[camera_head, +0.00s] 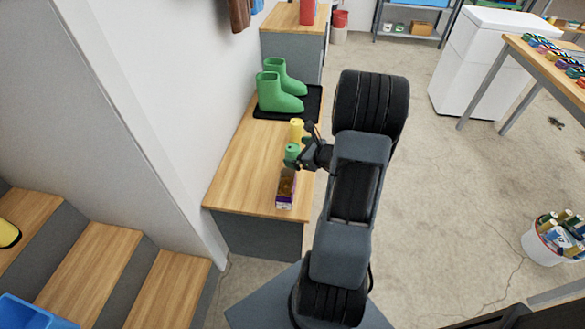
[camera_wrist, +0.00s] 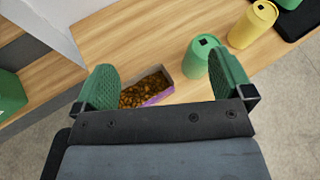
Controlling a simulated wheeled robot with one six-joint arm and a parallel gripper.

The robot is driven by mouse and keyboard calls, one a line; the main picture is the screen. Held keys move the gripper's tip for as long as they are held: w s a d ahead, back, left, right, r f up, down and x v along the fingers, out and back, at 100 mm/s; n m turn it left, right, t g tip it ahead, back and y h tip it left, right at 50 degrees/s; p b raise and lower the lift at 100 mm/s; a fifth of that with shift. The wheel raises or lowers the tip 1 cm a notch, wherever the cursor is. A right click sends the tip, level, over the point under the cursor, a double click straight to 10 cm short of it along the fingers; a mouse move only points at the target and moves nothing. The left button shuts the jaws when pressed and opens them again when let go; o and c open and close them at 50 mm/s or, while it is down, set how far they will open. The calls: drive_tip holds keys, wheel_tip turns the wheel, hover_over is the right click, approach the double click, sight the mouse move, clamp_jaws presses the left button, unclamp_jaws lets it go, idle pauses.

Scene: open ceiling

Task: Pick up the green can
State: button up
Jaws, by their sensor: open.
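The green can (camera_head: 291,152) stands upright on the wooden bench (camera_head: 240,165), close to its right edge. In the wrist view the green can (camera_wrist: 201,57) stands just beyond the right finger, outside the gap between the fingers. My gripper (camera_head: 305,150) is beside the can in the head view. In the wrist view my gripper (camera_wrist: 165,85) is open, with its two green finger pads spread and nothing held. A purple box with brown contents (camera_wrist: 148,89) lies ahead between the fingers; it also shows in the head view (camera_head: 285,189).
A yellow can (camera_head: 296,130) stands close behind the green can. Green boots (camera_head: 278,90) stand on a black tray (camera_head: 262,114) at the bench's far end. A wall lies left of the bench; open floor (camera_head: 440,190) lies to the right.

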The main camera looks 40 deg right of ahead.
sight(297, 151)
drive_tip(key=d+f+m+h+b, duration=0.1)
drive_tip(key=d+f+m+h, duration=0.25)
drive_tip(key=d+f, duration=0.25)
drive_tip(key=shift+m+t, duration=0.5)
drive_tip(key=shift+m, duration=0.15)
drive_tip(key=b+x, duration=0.1)
drive_tip(key=x, duration=0.5)
drive_tip(key=shift+s+f, duration=0.1)
drive_tip(key=shift+f, duration=0.05)
drive_tip(key=shift+b+x, duration=0.75)
drive_tip(key=shift+x, duration=2.4)
drive_tip(key=shift+a, duration=0.15)
drive_tip(key=shift+c, duration=0.4)
drive_tip(key=c, duration=0.9)
